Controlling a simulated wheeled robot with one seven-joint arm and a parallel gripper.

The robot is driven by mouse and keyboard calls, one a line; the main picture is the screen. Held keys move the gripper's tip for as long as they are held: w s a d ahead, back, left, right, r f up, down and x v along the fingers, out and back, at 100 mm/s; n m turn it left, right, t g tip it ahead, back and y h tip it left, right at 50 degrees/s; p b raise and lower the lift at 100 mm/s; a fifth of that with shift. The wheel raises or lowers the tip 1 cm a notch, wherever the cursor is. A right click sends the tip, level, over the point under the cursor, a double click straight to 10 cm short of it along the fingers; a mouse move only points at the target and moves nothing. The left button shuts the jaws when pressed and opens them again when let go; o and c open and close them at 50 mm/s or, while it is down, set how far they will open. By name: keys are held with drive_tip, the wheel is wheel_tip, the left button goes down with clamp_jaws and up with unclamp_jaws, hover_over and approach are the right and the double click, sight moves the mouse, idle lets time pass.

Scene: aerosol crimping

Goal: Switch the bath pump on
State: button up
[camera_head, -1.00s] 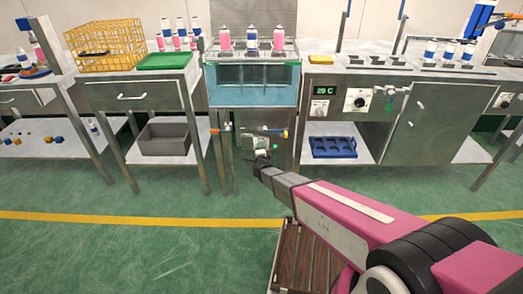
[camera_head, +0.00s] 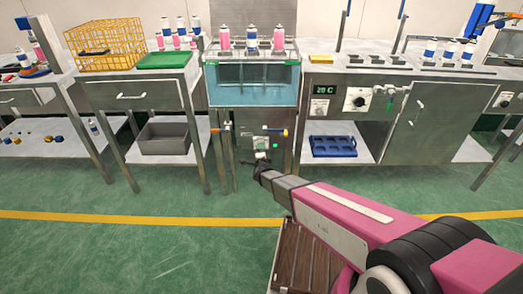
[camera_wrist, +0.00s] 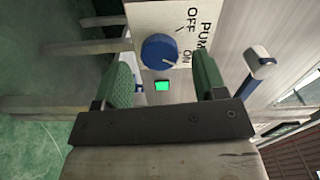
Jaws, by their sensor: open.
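The pump switch is a blue round knob (camera_wrist: 160,50) on a pale panel (camera_wrist: 148,18) marked PUMP, OFF and ON. Its white pointer mark is turned toward the ON side. A small green lamp (camera_wrist: 162,86) beside the knob is lit. In the head view the panel (camera_head: 261,142) sits low on the front of the bath cabinet. My gripper (camera_wrist: 164,78) is open, with its green fingers apart and nothing between them. It stands in front of the panel, back from the knob. In the head view my gripper (camera_head: 262,163) is just below the panel and partly hides its lower edge.
The water bath (camera_head: 252,84) is above the panel, with several cans on top. Orange and blue valve handles (camera_head: 276,131) stick out close above the panel. A grey bin (camera_head: 165,139) and a blue tray (camera_head: 333,147) lie on the shelves beside it.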

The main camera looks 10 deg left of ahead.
drive_tip(key=v, duration=0.8)
drive_tip(key=shift+d, duration=0.1)
